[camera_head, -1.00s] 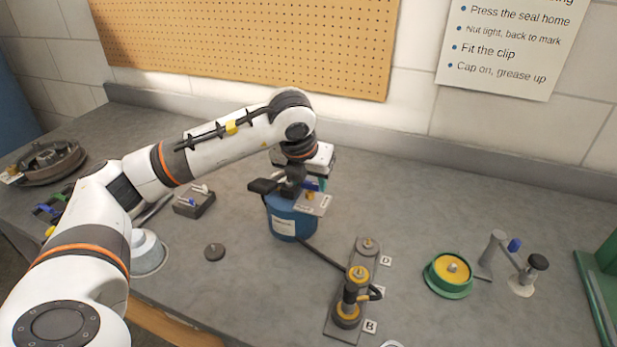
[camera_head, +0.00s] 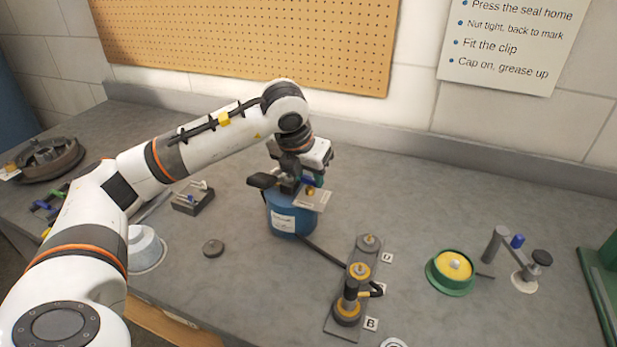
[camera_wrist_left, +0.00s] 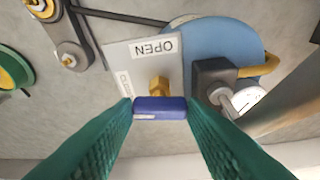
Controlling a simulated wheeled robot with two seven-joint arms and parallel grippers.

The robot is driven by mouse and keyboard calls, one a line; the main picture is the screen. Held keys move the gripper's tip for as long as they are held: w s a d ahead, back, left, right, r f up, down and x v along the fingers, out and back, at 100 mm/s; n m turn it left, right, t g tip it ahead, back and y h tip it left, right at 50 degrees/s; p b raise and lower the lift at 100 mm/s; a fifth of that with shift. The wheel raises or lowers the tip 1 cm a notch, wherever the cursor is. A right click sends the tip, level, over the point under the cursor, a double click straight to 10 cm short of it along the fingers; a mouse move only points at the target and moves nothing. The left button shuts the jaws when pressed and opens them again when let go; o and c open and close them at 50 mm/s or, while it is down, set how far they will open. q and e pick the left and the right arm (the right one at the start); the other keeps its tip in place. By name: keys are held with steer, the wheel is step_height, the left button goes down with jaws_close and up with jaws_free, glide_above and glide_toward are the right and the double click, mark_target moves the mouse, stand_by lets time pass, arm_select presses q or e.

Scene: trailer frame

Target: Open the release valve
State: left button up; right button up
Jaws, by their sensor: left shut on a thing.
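The release valve has a blue handle (camera_wrist_left: 160,107) on a brass stem (camera_wrist_left: 158,86), in front of a grey plate (camera_wrist_left: 122,52) with an OPEN label along one edge and a partly hidden CLOSED label at the side. In the head view the plate (camera_head: 314,200) sits at the top of a blue canister (camera_head: 290,222). My left gripper (camera_head: 308,182) is at the valve. Its green fingers (camera_wrist_left: 160,112) are shut on the blue handle, one at each end of it. My right gripper is not in view.
A dark hose runs from the canister to a grey plate with posts (camera_head: 350,300). A green and yellow round part (camera_head: 451,270) and a crank-like stand (camera_head: 520,265) are to the right. Bare bench lies between.

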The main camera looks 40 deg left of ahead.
arm_select(q)
steer(key=shift+a+f+m+h+b, duration=0.15)
steer(key=shift+m+h+b, duration=0.3)
steer(key=shift+m, duration=0.35)
steer(key=shift+m+h+b, duration=0.25)
steer(key=shift+m+b, duration=0.1)
steer(key=shift+m, duration=0.65)
steer(key=m, duration=0.1)
steer(key=m+h, duration=0.1)
steer(key=m, duration=0.1)
steer(key=shift+w+a+m, duration=0.1)
steer(key=shift+a+m, duration=0.1)
steer(key=shift+m, duration=0.1)
steer(key=m, duration=0.1)
steer(key=m+g+h, duration=0.1)
steer(key=m, duration=0.2)
steer(key=shift+w+a+r+g+h+p, duration=0.1)
steer(key=shift+w+r+g+h+p, duration=0.05)
steer(key=shift+r+g+h+p, duration=0.2)
steer(key=shift+w+a+f+m+g+h+p, duration=0.15)
steer(key=shift+m+g+p, duration=0.2)
steer(key=shift+m, duration=0.85)
steer(key=shift+d+m+g+h+p, duration=0.1)
steer(key=shift+m+g+p, duration=0.25)
steer(key=shift+m, duration=0.85)
steer(key=o, duration=0.7)
